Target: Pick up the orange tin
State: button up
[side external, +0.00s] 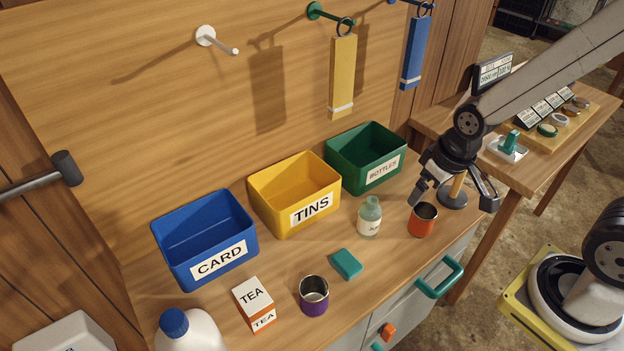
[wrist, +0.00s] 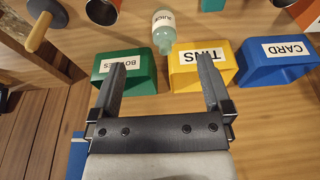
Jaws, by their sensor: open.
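The orange tin (side external: 422,222) stands upright and open-topped on the wooden worktop, right of the glass bottle. In the wrist view the orange tin (wrist: 117,3) is partly cut off by the top edge. My gripper (side external: 453,195) is open and empty, its fingers spread apart. In the side view it hangs above and slightly right of the tin, not touching it. In the wrist view my gripper (wrist: 161,63) has the yellow and green bins beyond its fingertips.
A wooden post on a round base (side external: 453,196) stands close right of the tin. The glass bottle (side external: 369,218) is to its left. Blue CARD (side external: 205,240), yellow TINS (side external: 294,195) and green BOTTLES (side external: 366,158) bins line the back. A purple tin (side external: 314,297), tea box (side external: 254,302) and teal block (side external: 346,264) lie nearer.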

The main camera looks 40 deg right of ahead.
jog(key=m+t+y, duration=0.7)
jog(key=m+y, duration=0.3)
jog(key=m, duration=1.7)
send_near(434, 211)
jog(key=x, duration=0.4)
jog(key=shift+w+a, duration=0.1)
jog(key=shift+a, duration=0.1)
jog(key=shift+w, duration=0.1)
jog(key=shift+x, duration=1.3)
